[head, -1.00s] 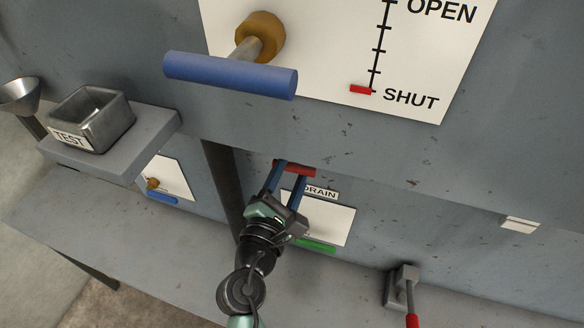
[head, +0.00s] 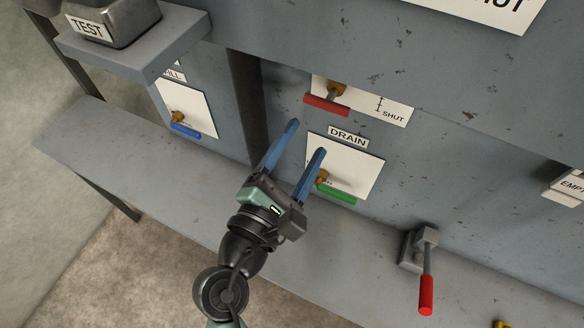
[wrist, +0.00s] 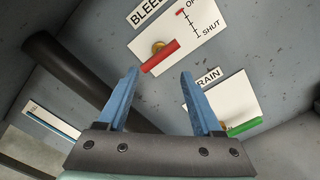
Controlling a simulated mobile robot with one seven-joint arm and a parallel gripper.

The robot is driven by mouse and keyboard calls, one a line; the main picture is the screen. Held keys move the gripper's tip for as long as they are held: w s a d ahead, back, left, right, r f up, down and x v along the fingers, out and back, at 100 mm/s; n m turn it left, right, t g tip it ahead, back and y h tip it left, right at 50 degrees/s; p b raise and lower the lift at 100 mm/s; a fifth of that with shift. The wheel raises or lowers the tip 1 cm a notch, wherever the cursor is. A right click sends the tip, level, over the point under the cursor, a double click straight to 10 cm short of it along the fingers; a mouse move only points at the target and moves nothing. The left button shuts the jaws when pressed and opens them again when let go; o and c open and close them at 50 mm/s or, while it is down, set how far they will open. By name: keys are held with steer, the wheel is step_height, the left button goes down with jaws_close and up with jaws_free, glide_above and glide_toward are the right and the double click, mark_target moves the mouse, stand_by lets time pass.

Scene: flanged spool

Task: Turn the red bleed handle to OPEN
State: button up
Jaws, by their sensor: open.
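The red bleed handle (head: 325,106) is a short bar on a brass boss (head: 336,89), in front of a white plate (head: 385,108). In the wrist view the handle (wrist: 160,57) lies just beyond and between my fingertips. There, a red marker (wrist: 181,12) sits at the OPEN end of the plate's scale, away from SHUT. My gripper (head: 308,137) is open and empty, its blue fingers pointing toward the panel. The fingertips are apart from the handle, below and left of it in the head view. The top of the BLEED plate is cut off in the head view.
The green drain handle (head: 337,196) is close by my right finger. A dark post (head: 246,105) stands left of the plates. A blue handle (head: 186,131) is farther left. A red-gripped lever (head: 427,290) stands on the ledge at right. A TEST shelf (head: 150,58) juts out upper left.

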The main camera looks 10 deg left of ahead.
steer(key=shift+b+v, duration=0.5)
steer(key=shift+v, duration=1.35)
